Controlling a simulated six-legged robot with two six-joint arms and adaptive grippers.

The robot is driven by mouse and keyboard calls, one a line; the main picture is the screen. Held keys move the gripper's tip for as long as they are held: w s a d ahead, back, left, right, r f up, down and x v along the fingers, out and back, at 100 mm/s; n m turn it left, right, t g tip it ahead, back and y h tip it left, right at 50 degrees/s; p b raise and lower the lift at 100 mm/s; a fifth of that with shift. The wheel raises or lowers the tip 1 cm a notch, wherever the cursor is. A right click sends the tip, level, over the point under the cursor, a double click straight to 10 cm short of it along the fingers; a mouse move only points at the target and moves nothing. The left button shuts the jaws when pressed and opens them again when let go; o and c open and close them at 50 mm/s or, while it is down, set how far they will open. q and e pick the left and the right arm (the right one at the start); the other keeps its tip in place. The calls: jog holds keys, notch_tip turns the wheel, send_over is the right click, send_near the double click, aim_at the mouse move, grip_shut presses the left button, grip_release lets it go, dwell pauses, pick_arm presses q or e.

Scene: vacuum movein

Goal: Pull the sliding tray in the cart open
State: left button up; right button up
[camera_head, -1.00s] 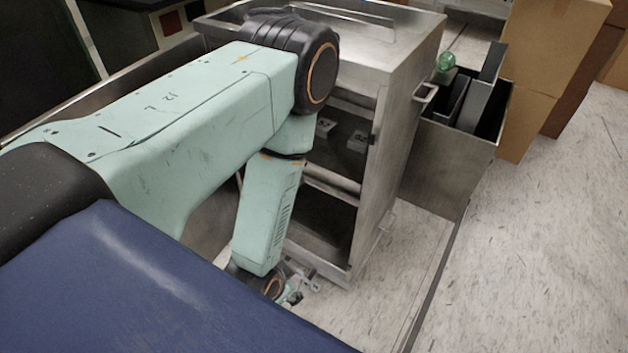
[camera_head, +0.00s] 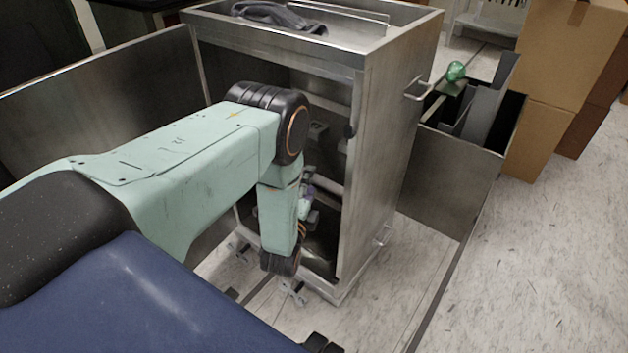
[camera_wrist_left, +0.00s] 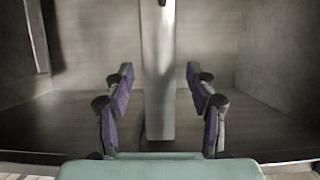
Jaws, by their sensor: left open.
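The metal cart (camera_head: 388,150) stands upright with its open front facing me. Inside it, a pale metal front edge (camera_head: 331,188), which looks like the sliding tray's, shows partly behind my left arm. My left gripper (camera_head: 309,203) is at the cart's open front, mostly hidden by my wrist in the head view. In the left wrist view its two purple-padded fingers (camera_wrist_left: 160,92) are open, one on each side of a pale metal bar (camera_wrist_left: 158,60). The bar has a clear gap to both fingers. My right gripper is not in view.
A black item (camera_head: 280,17) lies on the cart top. To the right stand a metal bin (camera_head: 460,165), a green object (camera_head: 456,71) and cardboard boxes (camera_head: 560,55).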

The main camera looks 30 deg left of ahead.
pick_arm(q)
jog(key=shift+b+x, duration=0.45)
jog(key=shift+x, duration=1.2)
jog(key=shift+r, duration=0.1)
grip_shut()
